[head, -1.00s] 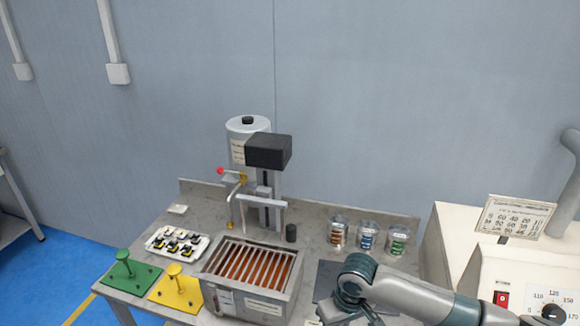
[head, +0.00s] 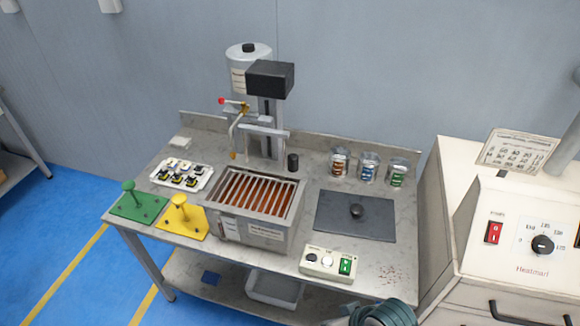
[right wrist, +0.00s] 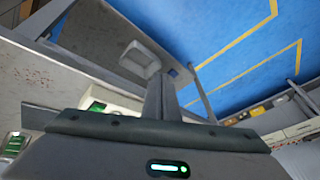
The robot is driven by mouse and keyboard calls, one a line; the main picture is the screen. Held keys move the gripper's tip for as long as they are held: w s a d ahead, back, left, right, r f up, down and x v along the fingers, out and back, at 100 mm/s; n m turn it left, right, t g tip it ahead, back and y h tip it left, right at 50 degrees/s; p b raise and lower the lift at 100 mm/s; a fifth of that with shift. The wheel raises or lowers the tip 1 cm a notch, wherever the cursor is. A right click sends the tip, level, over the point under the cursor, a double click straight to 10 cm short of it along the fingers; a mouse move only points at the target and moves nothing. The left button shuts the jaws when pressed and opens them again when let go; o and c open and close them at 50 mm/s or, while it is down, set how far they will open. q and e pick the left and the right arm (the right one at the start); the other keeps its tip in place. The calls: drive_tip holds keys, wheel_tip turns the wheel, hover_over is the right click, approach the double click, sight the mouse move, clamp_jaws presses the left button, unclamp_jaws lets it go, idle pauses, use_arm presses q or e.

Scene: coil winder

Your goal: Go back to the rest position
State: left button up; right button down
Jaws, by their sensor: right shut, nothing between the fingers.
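My right gripper (right wrist: 164,92) shows in the right wrist view, with its fingers together and nothing between them. It hangs clear of the workbench, with the bench edge, lower shelf and blue floor beyond it. In the head view, only a grey-green part of my right arm shows at the bottom edge, right of the middle, in front of the workbench (head: 300,170). The right fingers are not visible in the head view. My left arm and gripper are in neither view.
The bench holds a slotted metal tank (head: 250,232), a dark plate (head: 340,225) with a knob, a control box (head: 328,262) near the front edge, and several jars. A cream heater cabinet (head: 437,215) stands close on the right. Blue floor (head: 60,240) is free at left.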

drive_tip(key=s+d+m+h, duration=0.2)
drive_tip(key=s+d+h, duration=0.2)
drive_tip(key=s+d, duration=0.8)
wheel_tip(320, 180, down, 33)
drive_tip(key=g+b, duration=0.1)
drive_tip(key=b, duration=0.3)
drive_tip(key=s+d+f+b, duration=0.2)
drive_tip(key=s+f, duration=0.7)
drive_tip(key=f, duration=0.2)
drive_tip(key=s+d+f+g+b, duration=0.1)
drive_tip(key=s+d+f+b, duration=0.1)
drive_tip(key=s+f, duration=0.7)
drive_tip(key=shift+s+f+g, duration=0.25)
drive_tip(key=shift+f+g, duration=0.05)
drive_tip(key=shift+f, duration=0.55)
